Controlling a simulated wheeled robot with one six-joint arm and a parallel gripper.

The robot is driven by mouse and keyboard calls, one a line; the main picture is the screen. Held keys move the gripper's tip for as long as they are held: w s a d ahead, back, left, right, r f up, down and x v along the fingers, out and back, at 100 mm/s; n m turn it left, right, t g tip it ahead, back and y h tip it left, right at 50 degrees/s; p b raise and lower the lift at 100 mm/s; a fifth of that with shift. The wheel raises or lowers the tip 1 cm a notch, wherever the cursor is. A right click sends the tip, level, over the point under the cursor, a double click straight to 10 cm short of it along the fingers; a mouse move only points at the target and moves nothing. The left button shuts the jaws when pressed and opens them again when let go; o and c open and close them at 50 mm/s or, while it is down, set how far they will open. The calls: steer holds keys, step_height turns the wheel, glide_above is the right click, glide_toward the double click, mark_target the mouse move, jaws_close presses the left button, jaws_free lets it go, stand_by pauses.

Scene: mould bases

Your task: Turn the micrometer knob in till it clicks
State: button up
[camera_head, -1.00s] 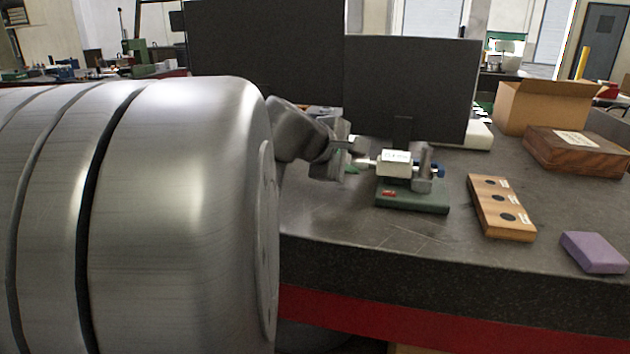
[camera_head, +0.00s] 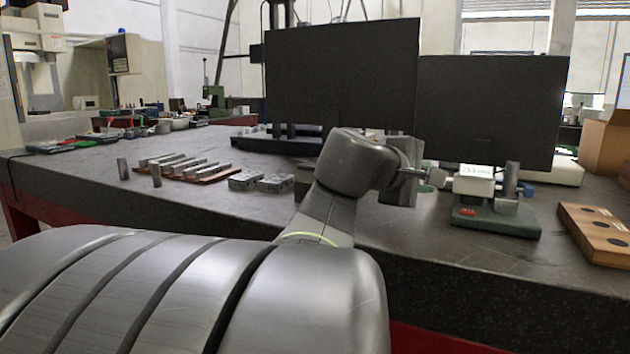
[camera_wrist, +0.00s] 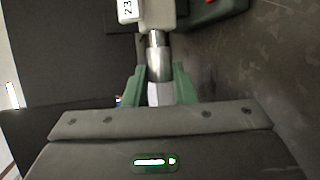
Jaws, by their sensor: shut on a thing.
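The micrometer (camera_head: 474,182) has a pale body with a digital readout and sits on a green stand (camera_head: 496,218) on the bench. In the wrist view its body (camera_wrist: 152,14) is at the top, with a silver barrel (camera_wrist: 159,58) running down from it. My gripper (camera_wrist: 160,94), with green fingers, is shut around the knob (camera_wrist: 160,95) at the barrel's end. In the head view my gripper (camera_head: 430,184) reaches the micrometer's left end. The fingers hide the sides of the knob there. The readout's digits are too small to read fully.
Two dark monitors (camera_head: 342,75) stand behind the micrometer. A wooden block with dark round recesses (camera_head: 598,232) lies to its right. Several metal blocks (camera_head: 185,165) lie on the bench at the left. The bench front between is clear.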

stand_by(0.3)
steer(key=o, duration=1)
